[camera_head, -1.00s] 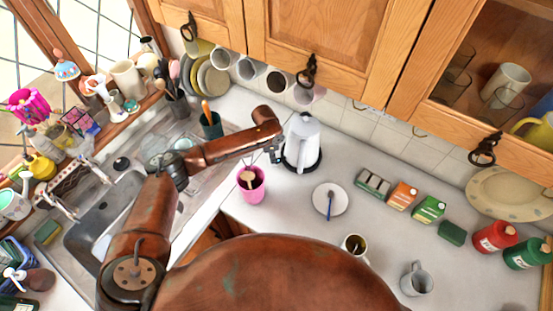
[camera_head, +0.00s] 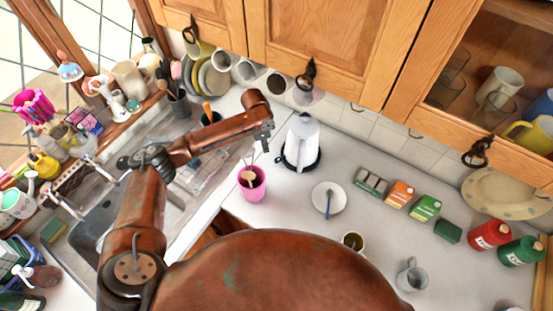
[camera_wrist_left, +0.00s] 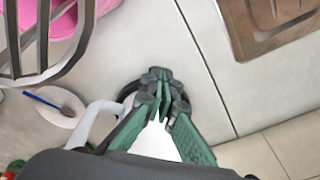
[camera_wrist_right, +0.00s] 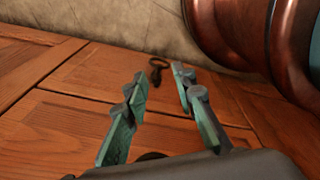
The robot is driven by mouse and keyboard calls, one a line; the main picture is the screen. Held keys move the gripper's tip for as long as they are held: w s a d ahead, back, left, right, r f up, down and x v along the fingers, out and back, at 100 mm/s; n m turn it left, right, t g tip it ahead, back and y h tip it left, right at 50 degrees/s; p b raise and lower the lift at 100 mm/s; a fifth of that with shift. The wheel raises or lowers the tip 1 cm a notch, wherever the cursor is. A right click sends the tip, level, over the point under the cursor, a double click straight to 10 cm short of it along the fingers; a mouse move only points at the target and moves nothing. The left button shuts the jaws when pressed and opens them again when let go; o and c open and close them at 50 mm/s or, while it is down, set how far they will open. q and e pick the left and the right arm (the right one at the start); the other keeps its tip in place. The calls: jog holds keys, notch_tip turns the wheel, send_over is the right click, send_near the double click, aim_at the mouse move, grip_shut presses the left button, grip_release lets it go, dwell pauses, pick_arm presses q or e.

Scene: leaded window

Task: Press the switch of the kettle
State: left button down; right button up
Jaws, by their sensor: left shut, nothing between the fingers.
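The kettle (camera_head: 302,143) is white with a dark base and stands upright on the counter below the cabinets. In the left wrist view its white body (camera_wrist_left: 155,145) and pale handle (camera_wrist_left: 95,120) are partly hidden behind my fingers. My left gripper (camera_head: 266,147) is just left of the kettle in the head view. In the left wrist view the left gripper (camera_wrist_left: 160,80) is shut and empty, its fingertips overlapping the kettle; I cannot tell if they touch it. The switch cannot be made out. My right gripper (camera_wrist_right: 158,85) is open and empty, facing wooden cabinet doors.
A pink cup (camera_head: 251,188) with a utensil stands in front of the kettle, and a white plate (camera_head: 329,201) lies to its right. Boxes (camera_head: 399,194) line the counter. Wooden cabinets (camera_head: 310,45) hang above. A sink (camera_head: 95,215) is at left.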

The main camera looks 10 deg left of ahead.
pick_arm(q)
jog(key=shift+s+a+r, duration=0.1)
jog(key=shift+a+r, duration=0.05)
jog(key=shift+r, duration=0.95)
jog(key=shift+a+r, duration=0.1)
jog(key=shift+r, duration=0.95)
